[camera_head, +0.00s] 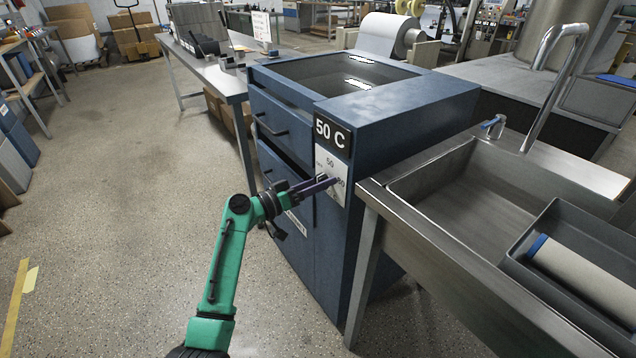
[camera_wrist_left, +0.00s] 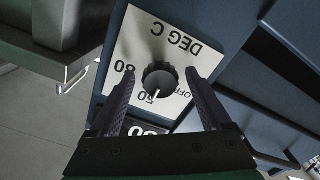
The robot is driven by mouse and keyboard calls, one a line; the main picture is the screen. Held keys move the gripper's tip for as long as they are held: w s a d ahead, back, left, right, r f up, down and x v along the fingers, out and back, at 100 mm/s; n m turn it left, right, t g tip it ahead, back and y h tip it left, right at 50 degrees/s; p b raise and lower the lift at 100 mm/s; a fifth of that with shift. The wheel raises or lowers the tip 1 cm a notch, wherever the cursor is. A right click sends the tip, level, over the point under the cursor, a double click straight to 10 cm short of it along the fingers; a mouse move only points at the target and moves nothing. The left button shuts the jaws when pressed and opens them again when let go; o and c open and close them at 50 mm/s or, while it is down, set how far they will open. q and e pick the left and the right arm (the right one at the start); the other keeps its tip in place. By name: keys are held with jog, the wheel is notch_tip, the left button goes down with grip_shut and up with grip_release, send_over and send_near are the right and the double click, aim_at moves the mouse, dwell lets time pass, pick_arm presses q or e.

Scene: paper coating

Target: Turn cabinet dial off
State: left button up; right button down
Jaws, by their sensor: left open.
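The blue cabinet (camera_head: 400,110) stands in the middle of the head view, with a "50 C" sign (camera_head: 332,132) at its top front corner. Below the sign is a white dial plate, mostly seen in the left wrist view (camera_wrist_left: 160,35). The round black dial (camera_wrist_left: 160,80) sits on it, and its white pointer line is toward the "50" mark. "OFF" and "80" are printed to either side. My left gripper (camera_head: 328,184) is at the plate; in the left wrist view its open fingers (camera_wrist_left: 163,90) are on either side of the dial, with gaps visible. My right gripper is not in view.
A steel sink (camera_head: 460,205) with a tap stands close at the cabinet's right, its edge near the dial plate. A grey tray (camera_head: 575,255) holds a roll. A steel table (camera_head: 225,80) stands behind left.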

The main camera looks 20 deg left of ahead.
pick_arm(q)
jog(key=shift+c, duration=0.3)
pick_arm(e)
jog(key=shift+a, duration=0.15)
pick_arm(q)
grip_shut()
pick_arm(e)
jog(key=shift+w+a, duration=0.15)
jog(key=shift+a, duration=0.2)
pick_arm(q)
jog(key=shift+n, duration=0.3)
jog(key=n+p, duration=0.1)
jog(key=n, duration=0.1)
jog(key=shift+r+n, duration=0.1)
jog(key=shift+n, duration=0.2)
jog(key=n+p, duration=0.1)
jog(key=n, duration=0.2)
jog(key=shift+n, duration=0.3)
jog(key=n+p, duration=0.2)
jog(key=n, duration=0.3)
jog(key=shift+p, duration=0.4)
jog(key=shift+n+p, duration=0.5)
jog(key=shift+n, duration=0.6)
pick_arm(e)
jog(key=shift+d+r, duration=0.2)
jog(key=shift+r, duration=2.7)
